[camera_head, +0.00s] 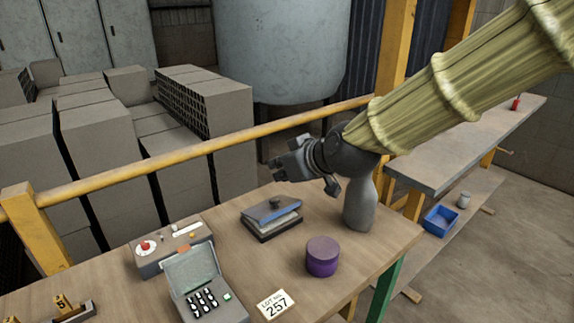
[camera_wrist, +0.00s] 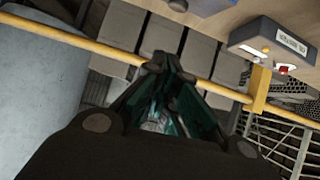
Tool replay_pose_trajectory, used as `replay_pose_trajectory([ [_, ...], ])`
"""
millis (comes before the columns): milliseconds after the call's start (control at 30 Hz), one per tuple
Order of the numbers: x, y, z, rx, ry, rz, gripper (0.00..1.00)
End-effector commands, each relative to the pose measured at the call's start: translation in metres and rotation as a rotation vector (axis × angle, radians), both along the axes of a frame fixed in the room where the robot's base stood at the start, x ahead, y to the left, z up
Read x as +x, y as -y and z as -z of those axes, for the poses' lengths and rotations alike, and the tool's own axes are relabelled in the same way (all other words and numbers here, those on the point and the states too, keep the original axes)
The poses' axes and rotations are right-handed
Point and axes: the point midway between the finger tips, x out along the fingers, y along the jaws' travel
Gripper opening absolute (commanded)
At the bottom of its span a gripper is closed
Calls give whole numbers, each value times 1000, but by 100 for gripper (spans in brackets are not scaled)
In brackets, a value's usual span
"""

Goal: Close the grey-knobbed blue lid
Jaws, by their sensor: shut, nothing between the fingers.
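The blue lid (camera_head: 279,212) with its grey knob (camera_head: 275,202) is on a low, dark box (camera_head: 268,231) on the wooden table. The lid looks slanted, and a pale band shows between it and the dark base along the front. The exact opening angle is hard to tell. My gripper (camera_head: 279,168) is above and behind the box, apart from the lid, with its fingers pointing left. In the wrist view my gripper (camera_wrist: 163,66) is shut and empty. A small blue part, likely the lid (camera_wrist: 207,5), is cut off at that view's top edge.
A purple round tin (camera_head: 322,257) stands right of the box. Left are a control box (camera_head: 160,259) and a keypad device (camera_head: 205,290). A yellow rail (camera_head: 180,158) runs behind the table.

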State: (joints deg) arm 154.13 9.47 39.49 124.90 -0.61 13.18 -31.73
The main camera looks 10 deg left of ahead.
Motion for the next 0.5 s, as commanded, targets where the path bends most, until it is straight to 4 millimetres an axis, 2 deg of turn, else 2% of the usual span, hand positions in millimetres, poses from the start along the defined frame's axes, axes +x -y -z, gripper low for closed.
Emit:
replay_pose_trajectory([
  [333, 27, -36, 29, 0, 0, -4, 0],
  [500, 21, -27, 51, -1, -2, -4, 0],
])
